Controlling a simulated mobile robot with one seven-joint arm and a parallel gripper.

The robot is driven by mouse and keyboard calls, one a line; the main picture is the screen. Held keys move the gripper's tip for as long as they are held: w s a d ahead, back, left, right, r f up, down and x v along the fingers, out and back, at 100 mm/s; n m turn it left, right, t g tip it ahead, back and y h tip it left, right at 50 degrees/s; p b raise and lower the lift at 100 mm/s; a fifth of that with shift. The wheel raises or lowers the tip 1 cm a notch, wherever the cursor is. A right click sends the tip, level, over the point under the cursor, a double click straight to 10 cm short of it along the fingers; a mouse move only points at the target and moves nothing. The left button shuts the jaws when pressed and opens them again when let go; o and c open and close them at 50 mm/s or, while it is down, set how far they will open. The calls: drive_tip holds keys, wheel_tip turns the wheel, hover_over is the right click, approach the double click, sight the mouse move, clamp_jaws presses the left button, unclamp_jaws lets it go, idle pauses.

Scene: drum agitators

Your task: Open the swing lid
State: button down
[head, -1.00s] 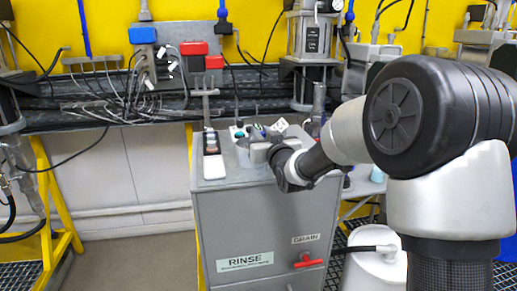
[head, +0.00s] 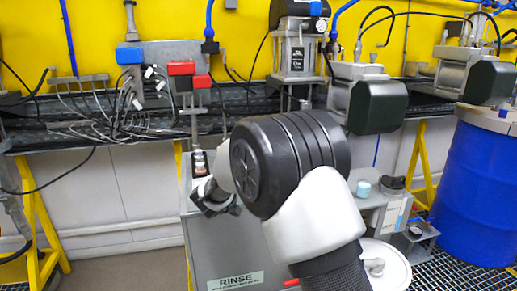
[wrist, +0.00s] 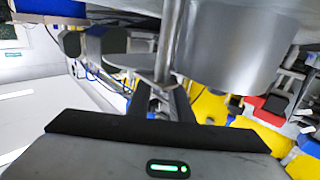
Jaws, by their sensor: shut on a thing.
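My gripper (wrist: 165,102) shows in the wrist view with its dark fingers shut on a slim grey metal rod (wrist: 170,42). A large grey metal cylinder (wrist: 230,50) stands close beside the rod. I cannot tell for sure which part is the swing lid, or whether the rod belongs to it.
A red box (head: 181,68) and a blue box (head: 129,55) with cables stand behind the cabinet. Grey agitator units (head: 365,92) line the yellow wall. A blue drum (head: 480,190) stands at the right. A white lidded bucket (head: 385,262) is partly behind my arm.

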drive_tip(key=shift+d+r+m+g+h+p, duration=0.15)
drive_tip(key=shift+m+g+h+p, duration=0.2)
drive_tip(key=shift+h, duration=0.25)
drive_tip(key=c, duration=1.6)
unclamp_jaws()
drive_tip(key=shift+d, duration=0.1)
drive_tip(key=shift+s, duration=0.15)
drive_tip(key=v, duration=1.7)
drive_tip(key=shift+s, duration=0.1)
